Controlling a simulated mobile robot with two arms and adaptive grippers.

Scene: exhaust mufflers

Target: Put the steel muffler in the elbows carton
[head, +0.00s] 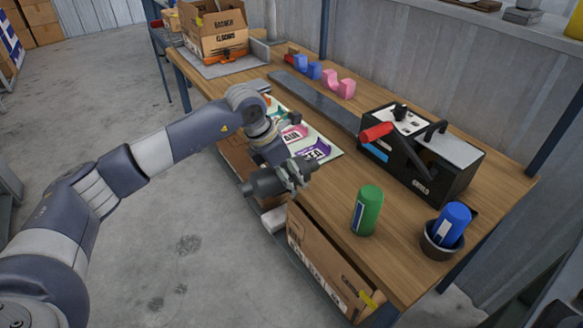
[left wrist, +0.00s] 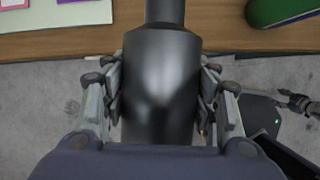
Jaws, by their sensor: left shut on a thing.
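The steel muffler (head: 262,184) is a dark grey cylinder with a narrower neck. My left gripper (head: 292,175) is shut on it and holds it near the table's front edge. In the left wrist view the muffler (left wrist: 160,80) lies between both fingers of that gripper (left wrist: 160,95). An open brown carton (head: 226,45) stands at the table's far left end; its printed lettering seems to read elbows. Its inside is mostly hidden. What looks like part of my right gripper (left wrist: 298,103) shows at the right of the left wrist view; its jaws are unclear.
The wooden table (head: 335,187) holds a green can (head: 367,210), a blue can (head: 452,225) in a dark cup, and a black machine (head: 425,155) with a red handle. Pink and blue holders (head: 338,84) stand at the back. Another carton (head: 325,255) is below the front edge.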

